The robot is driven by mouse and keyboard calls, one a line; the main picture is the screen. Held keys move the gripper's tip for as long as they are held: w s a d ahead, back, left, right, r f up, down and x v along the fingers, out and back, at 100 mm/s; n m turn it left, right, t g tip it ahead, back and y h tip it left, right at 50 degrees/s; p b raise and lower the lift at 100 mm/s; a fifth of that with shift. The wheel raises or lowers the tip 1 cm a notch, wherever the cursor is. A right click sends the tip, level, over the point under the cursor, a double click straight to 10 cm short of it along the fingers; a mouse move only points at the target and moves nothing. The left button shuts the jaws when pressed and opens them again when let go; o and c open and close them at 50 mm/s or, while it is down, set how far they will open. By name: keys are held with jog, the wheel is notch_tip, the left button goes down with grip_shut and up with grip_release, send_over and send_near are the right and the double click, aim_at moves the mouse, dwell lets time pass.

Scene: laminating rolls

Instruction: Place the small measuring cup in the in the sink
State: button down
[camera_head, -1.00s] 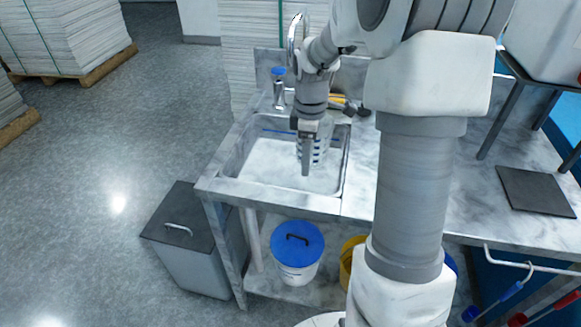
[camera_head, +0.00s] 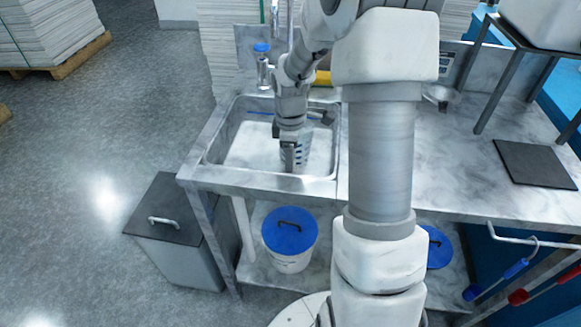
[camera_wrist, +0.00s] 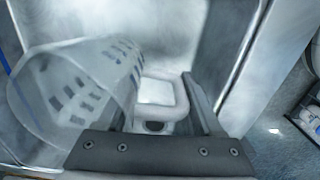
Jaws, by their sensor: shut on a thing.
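The small measuring cup (camera_wrist: 75,92) is clear with dark scale marks. In the wrist view it lies at the left of my gripper (camera_wrist: 165,100), whose fingers are shut on its pale handle (camera_wrist: 160,92). In the head view the cup (camera_head: 303,150) is partly hidden behind my gripper (camera_head: 290,165). Both are over the basin of the metal sink (camera_head: 217,150), towards its right side. I cannot tell whether the cup touches the sink bottom.
A bottle with a blue cap (camera_head: 262,68) stands behind the sink. The counter (camera_head: 450,150) runs right, with a dark mat (camera_head: 535,164) on it. A grey bin (camera_head: 170,235) stands at the left, and a blue-lidded bucket (camera_head: 290,240) is below.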

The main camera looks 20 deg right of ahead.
notch_tip(320, 180, down, 2)
jog(key=shift+f, duration=0.15)
jog(key=shift+c, duration=0.2)
grip_release()
notch_tip(320, 180, up, 12)
jog(key=p, duration=0.2)
jog(key=shift+p, duration=0.3)
dwell(0.3)
